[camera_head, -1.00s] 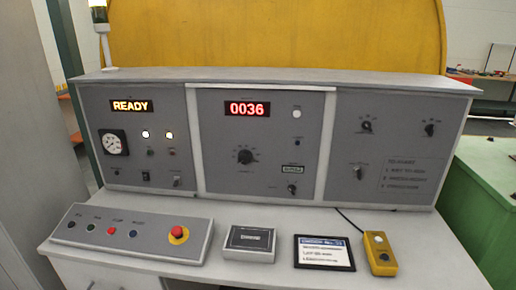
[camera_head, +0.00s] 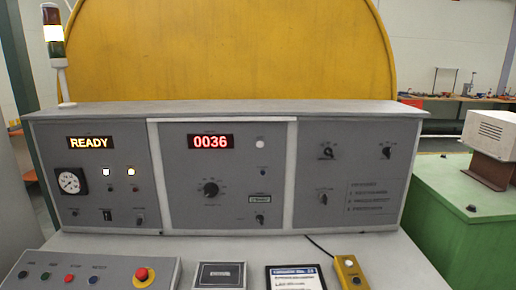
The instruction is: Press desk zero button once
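The control desk (camera_head: 225,107) stands in front of me with three grey upright panels. The middle panel (camera_head: 180,215) has a red display (camera_head: 210,141) reading 0036. To the right of the display are a pale round button (camera_head: 260,144) and, below it, a small dark blue button (camera_head: 262,172). Their labels are too small to read, so I cannot tell which is the zero button. A large black knob (camera_head: 210,189) sits below the display. Neither of my grippers is in view.
The left panel has a READY display (camera_head: 89,143) and a gauge (camera_head: 72,181). A red mushroom button (camera_head: 142,274) stands on the sloped front box. A yellow pendant (camera_head: 350,272) and a framed card (camera_head: 296,279) lie at the front. A green cabinet (camera_head: 465,205) stands at right.

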